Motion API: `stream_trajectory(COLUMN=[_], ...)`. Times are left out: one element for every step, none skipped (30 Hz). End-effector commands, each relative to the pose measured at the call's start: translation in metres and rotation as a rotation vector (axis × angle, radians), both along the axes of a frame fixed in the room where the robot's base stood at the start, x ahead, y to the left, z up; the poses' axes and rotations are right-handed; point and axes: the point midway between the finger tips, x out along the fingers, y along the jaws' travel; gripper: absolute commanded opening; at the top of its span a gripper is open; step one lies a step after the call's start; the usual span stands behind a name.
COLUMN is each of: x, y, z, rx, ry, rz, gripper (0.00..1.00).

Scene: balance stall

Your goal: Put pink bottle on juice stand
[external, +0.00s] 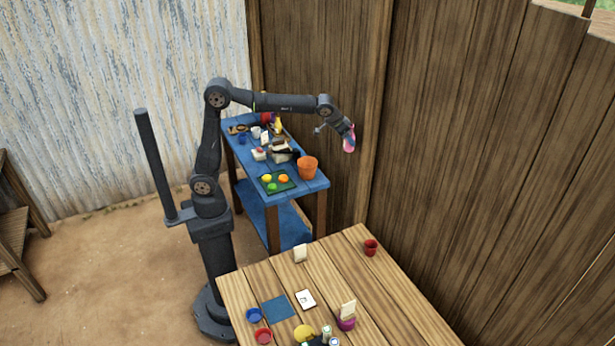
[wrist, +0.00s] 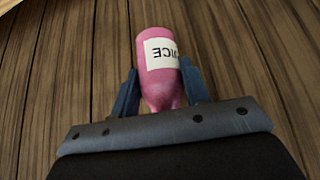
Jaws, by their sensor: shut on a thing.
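The pink bottle (wrist: 158,88) has a white label with dark letters reading "JUICE", partly cut off and upside down in the wrist view. My gripper (wrist: 158,92) is shut on it, with one finger on each side. In the external view my gripper (external: 344,131) holds the pink bottle (external: 349,143) in the air, to the right of the blue table and close to the wooden wall. I cannot tell which thing is the juice stand; no marking is readable.
The blue table (external: 316,184) bears an orange pot (external: 307,167), a dark tray (external: 290,186) with coloured balls and other clutter. The wooden table (external: 345,262) in front bears a red cup (external: 370,247), a blue square (external: 278,308), cards and bowls. Its upper middle is mostly clear.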

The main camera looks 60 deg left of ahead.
Motion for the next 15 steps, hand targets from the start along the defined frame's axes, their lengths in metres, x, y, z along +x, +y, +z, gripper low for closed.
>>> stream_trajectory(x=[0.001,0.002,0.004,0.006,0.01,0.015,0.02,0.026,0.033,0.039,0.044,0.051,0.056,0.06,0.065], y=[0.027,0.039,0.054,0.064,0.074,0.087,0.095,0.104,0.114,0.122,0.131,0.142,0.15,0.158,0.168], z=[0.004,0.003,-0.001,-0.007,-0.014,-0.027,-0.038,-0.05,-0.067,-0.08,-0.092,-0.108,-0.12,-0.13,-0.143], rx=[-0.001,-0.001,-0.001,0.001,0.001,0.002,0.001,0.001,0.001,0.001,0.001,0.001,0.001,-0.001,0.0], ry=[-0.001,0.001,0.002,0.003,0.005,0.007,0.009,0.008,0.01,0.01,0.008,0.009,0.009,0.007,0.006], rz=[0.038,0.053,0.068,0.075,0.082,0.084,0.085,0.082,0.077,0.073,0.069,0.067,0.064,0.063,0.062], gripper=[0.12,0.12,0.12,0.12,0.12,0.12,0.12,0.12,0.12,0.12,0.12,0.12,0.12,0.12,0.12])
